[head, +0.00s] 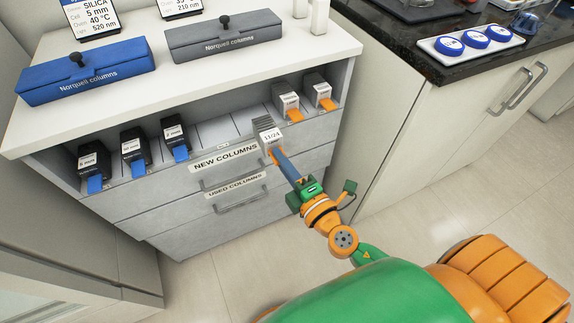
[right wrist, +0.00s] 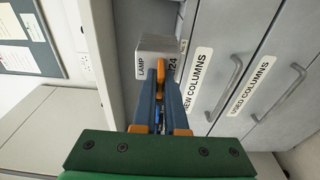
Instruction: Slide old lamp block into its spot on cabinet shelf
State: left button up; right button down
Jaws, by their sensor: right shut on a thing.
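The old lamp block (head: 270,134) is grey with a white label reading 11/24. It is at the front opening of the cabinet shelf (head: 213,131), left of two similar grey blocks. In the right wrist view the lamp block (right wrist: 157,47) shows its end with "LAMP" on it. My right gripper (head: 274,155) is shut on its orange tab, which shows between the blue fingers in the right wrist view (right wrist: 160,74). I cannot tell how far the block is inside the shelf. My left gripper is not in view.
Three black blocks with blue tabs (head: 133,146) stand on the shelf's left part. Two grey blocks with orange tabs (head: 287,98) stand at its right end. Empty lanes lie between. Drawers labelled NEW COLUMNS (head: 225,158) and USED COLUMNS (head: 235,186) are shut below.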

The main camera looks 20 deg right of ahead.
aim_at(264, 131)
jog(key=w, duration=0.4)
jog(key=shift+w+a+p, duration=0.1)
jog(key=shift+p, duration=0.3)
jog(key=shift+w+a, duration=0.1)
jog(key=shift+w, duration=2.7)
jog(key=shift+w+f+b, duration=0.1)
jog(key=shift+f+b, duration=0.35)
jog(key=shift+b, duration=0.1)
jog(key=c, duration=0.9)
grip_release()
